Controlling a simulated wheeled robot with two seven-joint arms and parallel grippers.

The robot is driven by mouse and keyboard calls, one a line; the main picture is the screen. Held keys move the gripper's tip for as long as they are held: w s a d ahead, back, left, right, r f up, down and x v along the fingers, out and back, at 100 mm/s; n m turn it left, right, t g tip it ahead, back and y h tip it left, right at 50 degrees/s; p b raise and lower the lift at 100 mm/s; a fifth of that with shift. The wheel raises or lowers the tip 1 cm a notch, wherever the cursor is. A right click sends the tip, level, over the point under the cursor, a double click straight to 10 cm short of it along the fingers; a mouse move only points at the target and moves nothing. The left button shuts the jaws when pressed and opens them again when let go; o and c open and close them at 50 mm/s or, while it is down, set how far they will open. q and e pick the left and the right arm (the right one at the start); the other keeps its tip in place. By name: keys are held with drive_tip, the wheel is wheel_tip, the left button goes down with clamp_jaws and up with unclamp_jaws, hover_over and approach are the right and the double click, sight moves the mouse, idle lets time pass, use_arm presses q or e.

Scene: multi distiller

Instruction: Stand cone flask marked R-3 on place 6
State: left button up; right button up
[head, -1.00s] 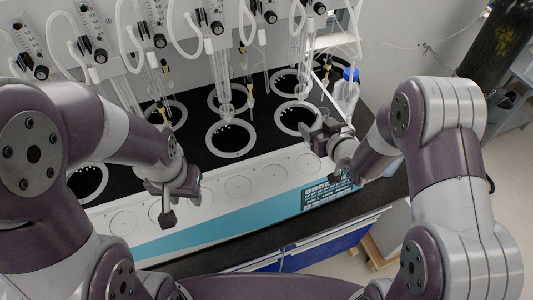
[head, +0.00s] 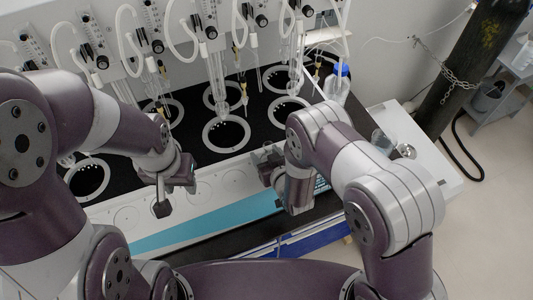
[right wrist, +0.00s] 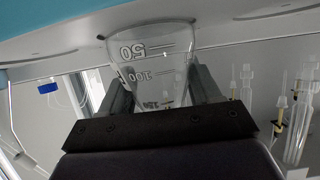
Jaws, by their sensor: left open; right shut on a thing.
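The cone flask (right wrist: 152,68) is clear glass with 50, 100 and 150 marks, which appear upside down in the right wrist view. My right gripper (right wrist: 165,92) is shut on it, one finger on each side. The flask's wide base is at or close to the white front ledge; I cannot tell if it touches. No R-3 mark is legible. In the head view my right gripper (head: 268,168) is over the ledge's right part and the flask cannot be made out. My left gripper (head: 172,197) is open and empty over the ledge's left part.
The white ledge (head: 215,185) has round marked places; their numbers are unreadable. Behind it is a black deck with ringed wells (head: 226,133) and hanging glass tubes. A blue-capped bottle (head: 337,84) stands at the back right. A side table (head: 435,165) holds glassware.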

drive_tip(key=o, duration=0.8)
drive_tip(key=shift+f, duration=0.15)
drive_tip(key=shift+c, duration=0.2)
drive_tip(key=o, duration=0.4)
